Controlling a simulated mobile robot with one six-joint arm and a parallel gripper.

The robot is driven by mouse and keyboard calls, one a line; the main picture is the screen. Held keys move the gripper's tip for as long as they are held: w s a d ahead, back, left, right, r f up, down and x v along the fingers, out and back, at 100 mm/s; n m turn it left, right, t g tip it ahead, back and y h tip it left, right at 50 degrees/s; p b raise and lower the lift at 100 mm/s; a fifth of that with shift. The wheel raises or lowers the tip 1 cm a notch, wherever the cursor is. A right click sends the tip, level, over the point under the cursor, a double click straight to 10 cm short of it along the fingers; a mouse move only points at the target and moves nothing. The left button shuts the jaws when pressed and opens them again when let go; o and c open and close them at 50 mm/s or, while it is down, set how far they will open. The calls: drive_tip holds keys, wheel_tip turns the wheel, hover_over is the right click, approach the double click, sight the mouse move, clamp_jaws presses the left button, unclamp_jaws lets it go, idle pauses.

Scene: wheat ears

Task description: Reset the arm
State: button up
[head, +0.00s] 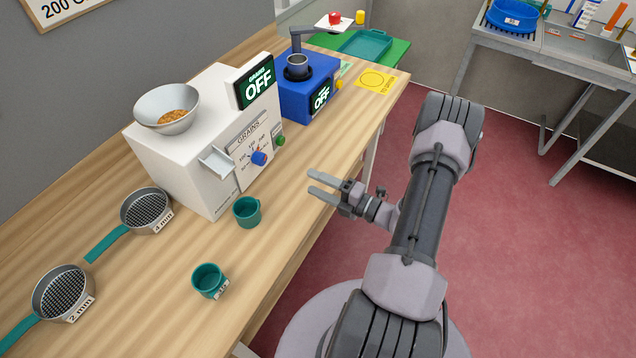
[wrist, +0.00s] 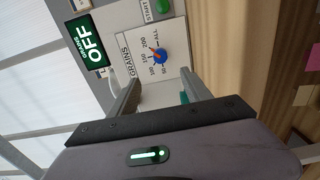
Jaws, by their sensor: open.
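My gripper (head: 318,186) is open and empty, held over the front edge of the wooden bench (head: 190,260), to the right of the white grain machine (head: 165,160). My arm reaches up from the base and folds back toward the bench. In the wrist view the two fingers of my gripper (wrist: 158,85) stand apart, with the machine's dial panel (wrist: 148,50) beyond them. Nothing is between the fingers.
The machine carries a grain bowl (head: 167,108) and an OFF display (head: 257,83). Two teal cups (head: 246,212) (head: 208,280) stand before it. Two sieves (head: 145,210) (head: 62,292) lie left. A blue machine (head: 305,90) stands behind.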

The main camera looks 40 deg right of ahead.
drive_tip(key=shift+s, duration=0.1)
idle(0.3)
drive_tip(key=a+r+n+g+y+b, duration=0.25)
drive_tip(key=a+r+n+g, duration=0.25)
drive_tip(key=a+n, duration=0.4)
drive_tip(key=a+r+n+g+y+b, duration=0.2)
drive_tip(key=a+r+n+g+y, duration=0.3)
drive_tip(key=a+n, duration=0.4)
drive_tip(key=s+a+r+n+h+b, duration=0.2)
drive_tip(key=s+n+h, duration=0.2)
drive_tip(key=n, duration=0.5)
drive_tip(key=s+a+r+n+h+b, duration=0.2)
drive_tip(key=s+n, duration=0.4)
drive_tip(key=n, duration=0.3)
drive_tip(key=s+a+r+n+g+h+b, duration=0.1)
drive_tip(key=s+a+r+n+h+b, duration=0.1)
drive_tip(key=n, duration=0.7)
drive_tip(key=s+a+h+b, duration=0.1)
drive_tip(key=s+a+h, duration=0.1)
drive_tip(key=s+h, duration=0.1)
drive_tip(key=shift+n+h, duration=0.35)
drive_tip(key=shift+n, duration=0.05)
drive_tip(key=shift+a, duration=0.1)
